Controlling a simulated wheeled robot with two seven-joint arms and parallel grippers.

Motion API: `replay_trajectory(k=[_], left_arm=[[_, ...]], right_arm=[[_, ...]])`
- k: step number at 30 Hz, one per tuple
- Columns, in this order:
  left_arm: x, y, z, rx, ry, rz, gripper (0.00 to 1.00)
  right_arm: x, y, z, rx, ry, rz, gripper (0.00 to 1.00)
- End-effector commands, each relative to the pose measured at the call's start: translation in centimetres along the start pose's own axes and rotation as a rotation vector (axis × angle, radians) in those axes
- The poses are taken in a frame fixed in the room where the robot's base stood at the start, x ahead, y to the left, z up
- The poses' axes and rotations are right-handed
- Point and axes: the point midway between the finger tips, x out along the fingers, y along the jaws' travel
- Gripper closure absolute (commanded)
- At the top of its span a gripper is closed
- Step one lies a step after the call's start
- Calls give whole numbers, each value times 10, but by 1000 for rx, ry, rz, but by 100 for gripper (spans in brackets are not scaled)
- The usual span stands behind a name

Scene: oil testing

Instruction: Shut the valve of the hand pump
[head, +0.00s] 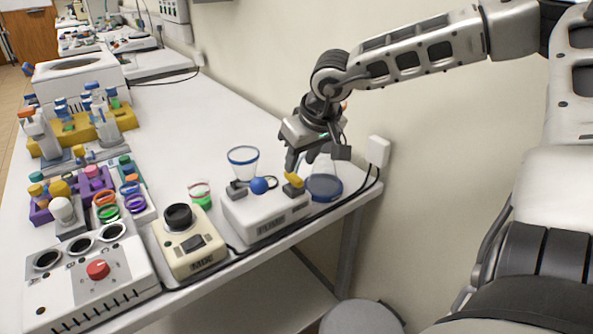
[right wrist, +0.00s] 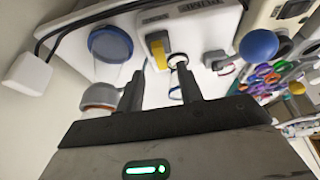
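The hand pump (head: 262,216) is a white box with a printed label near the right edge of the bench. Its valve has a yellow handle (head: 293,180) on a dark block, and a blue ball knob (head: 258,185) sits beside it. My right gripper (head: 303,165) is just above the yellow handle, pointing down. In the right wrist view the two fingers (right wrist: 160,82) are apart and empty, with the yellow handle (right wrist: 158,52) showing beyond the gap. I see no contact; the exact distance is unclear. My left gripper is not in view.
A blue-bottomed clear vessel (head: 324,188) stands close right of the pump by the wall. A blue-rimmed clear cup (head: 243,161) is behind it. A beige device (head: 187,243) and a white box with a red knob (head: 97,270) stand left. Black cables run along the bench edge.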

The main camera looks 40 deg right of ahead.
Motion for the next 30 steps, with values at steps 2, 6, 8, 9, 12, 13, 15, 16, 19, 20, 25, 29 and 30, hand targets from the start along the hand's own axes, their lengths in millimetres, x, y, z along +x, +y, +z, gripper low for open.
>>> replay_trajectory(k=[2,6,8,9,12,13,15,16,19,20,25,29,30], left_arm=[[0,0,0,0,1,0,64],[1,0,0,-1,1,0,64],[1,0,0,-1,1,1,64],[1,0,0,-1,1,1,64],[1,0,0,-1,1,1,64],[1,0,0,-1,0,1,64],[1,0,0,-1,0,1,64],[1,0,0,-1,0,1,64],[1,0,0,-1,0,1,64],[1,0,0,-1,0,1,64],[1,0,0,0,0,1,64],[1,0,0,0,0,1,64],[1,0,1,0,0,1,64]], right_arm=[[15,0,1,-2,-4,4,64],[32,0,0,0,-1,1,64],[37,0,0,0,-1,2,64],[40,0,0,-1,-1,2,64],[44,0,0,-1,1,1,64],[45,0,0,-1,1,1,64],[46,0,0,-1,1,0,64],[46,0,0,-1,1,0,64],[45,0,-1,0,2,0,64],[45,0,-1,0,2,0,64],[45,0,0,0,1,0,100],[45,0,0,0,1,0,100],[45,0,0,1,1,1,100]])
